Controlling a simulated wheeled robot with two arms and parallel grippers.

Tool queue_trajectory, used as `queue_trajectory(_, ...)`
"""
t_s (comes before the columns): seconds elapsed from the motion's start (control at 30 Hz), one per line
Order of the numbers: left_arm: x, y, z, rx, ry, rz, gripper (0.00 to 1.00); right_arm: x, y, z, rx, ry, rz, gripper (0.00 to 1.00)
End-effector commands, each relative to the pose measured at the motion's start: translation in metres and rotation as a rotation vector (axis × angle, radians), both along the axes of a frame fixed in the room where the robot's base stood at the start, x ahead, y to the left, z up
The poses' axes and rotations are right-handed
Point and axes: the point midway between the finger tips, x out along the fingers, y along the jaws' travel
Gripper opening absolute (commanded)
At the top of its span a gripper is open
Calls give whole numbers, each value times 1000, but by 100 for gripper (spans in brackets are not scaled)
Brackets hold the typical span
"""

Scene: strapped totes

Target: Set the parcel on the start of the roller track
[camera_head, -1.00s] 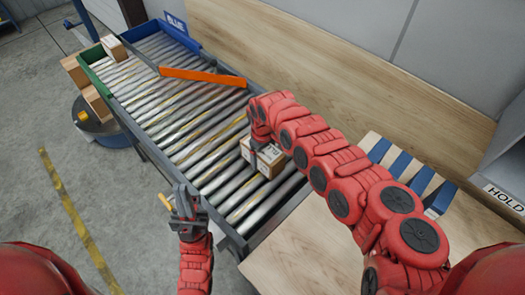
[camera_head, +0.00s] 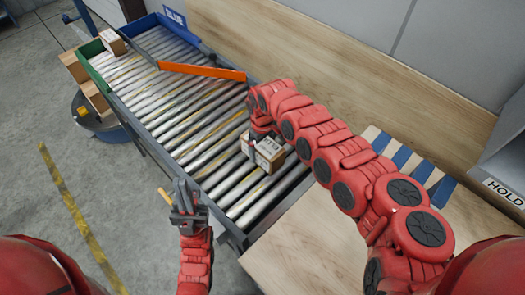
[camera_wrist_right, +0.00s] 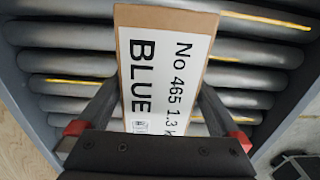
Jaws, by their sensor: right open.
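The parcel (camera_head: 268,155) is a small cardboard box with a white label. It rests on the rollers at the near end of the roller track (camera_head: 232,203). In the right wrist view the parcel's label (camera_wrist_right: 160,75) reads "BLUE" and "No 465". My right gripper (camera_wrist_right: 155,112) is open, its fingers apart on either side of the parcel's near part, with gaps showing. In the head view my right gripper (camera_head: 255,143) is at the parcel's left side. My left gripper (camera_head: 187,205) is empty beside the track's left rail; its finger opening is unclear.
An orange diverter bar (camera_head: 202,70) crosses the track further up. Beyond it are a green-sided lane holding a box (camera_head: 112,41) and a blue-sided lane. A wooden table with blue-striped slats (camera_head: 405,160) lies at right, near a HOLD shelf (camera_head: 503,190).

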Motion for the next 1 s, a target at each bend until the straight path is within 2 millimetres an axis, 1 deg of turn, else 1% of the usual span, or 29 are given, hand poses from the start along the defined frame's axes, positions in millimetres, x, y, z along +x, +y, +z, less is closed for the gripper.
queue_trajectory(0.1,0,0,-9,0,0,0,0,4,-3,23,-1,-10,-3,100)
queue_trajectory(0.3,0,0,-23,0,0,0,0,2,-2,67,-1,-8,-3,100)
queue_trajectory(0.4,0,0,-28,0,0,0,0,2,-1,83,-2,-6,-1,100)
queue_trajectory(0.5,0,0,-30,0,0,0,0,2,0,95,0,-7,-1,100)
queue_trajectory(0.67,0,0,-31,0,0,0,0,0,-1,101,-3,-1,-1,100)
queue_trajectory(1.0,0,0,-30,0,0,0,0,0,-1,101,-3,-1,-1,100)
